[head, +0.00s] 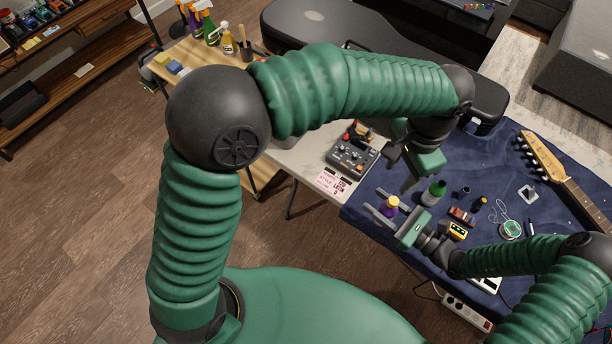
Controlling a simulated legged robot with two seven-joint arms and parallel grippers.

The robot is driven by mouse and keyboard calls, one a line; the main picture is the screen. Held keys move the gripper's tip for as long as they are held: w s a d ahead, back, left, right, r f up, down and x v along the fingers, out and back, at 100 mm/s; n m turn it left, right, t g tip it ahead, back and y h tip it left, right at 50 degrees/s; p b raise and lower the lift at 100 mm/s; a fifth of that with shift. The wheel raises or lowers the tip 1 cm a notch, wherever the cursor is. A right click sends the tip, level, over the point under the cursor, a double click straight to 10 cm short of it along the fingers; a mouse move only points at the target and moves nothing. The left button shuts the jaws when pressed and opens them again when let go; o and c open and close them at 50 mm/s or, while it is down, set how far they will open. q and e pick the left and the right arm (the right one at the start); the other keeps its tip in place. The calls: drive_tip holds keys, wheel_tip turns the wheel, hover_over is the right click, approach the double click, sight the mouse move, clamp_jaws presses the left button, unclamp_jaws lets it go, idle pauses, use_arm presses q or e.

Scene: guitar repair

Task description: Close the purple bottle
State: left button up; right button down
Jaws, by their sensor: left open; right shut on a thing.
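The purple bottle (389,207) stands at the left part of the blue cloth, with a pale yellowish top. My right gripper (376,202) reaches in from the right and is shut on this bottle, a finger on either side. My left gripper (407,184) hangs above and slightly right of the bottle, open, with its fingers pointing down. Whether it holds anything is too small to tell. A green bottle (436,191) with a white lower part stands just right of the purple bottle. I cannot make out a separate cap for the purple bottle.
Small dark jars (480,203), a yellow device (458,230) and a coil of string (510,228) lie right of the bottles. A pedal unit (352,152) and pink note (334,184) are at left. A guitar neck (560,165) lies at right, a black case (330,30) behind.

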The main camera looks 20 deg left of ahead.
use_arm(q)
drive_tip(key=s+a+f+n, duration=0.3)
drive_tip(key=a, duration=0.5)
drive_tip(key=s+a+f+n+t, duration=0.1)
drive_tip(key=s+a+f+n, duration=0.2)
drive_tip(key=a, duration=0.5)
drive_tip(key=s+a+f+n+t, duration=0.1)
drive_tip(key=s+a+f+n, duration=0.2)
drive_tip(key=a, duration=0.6)
drive_tip(key=shift+f+n, duration=0.2)
drive_tip(key=shift+n, duration=0.1)
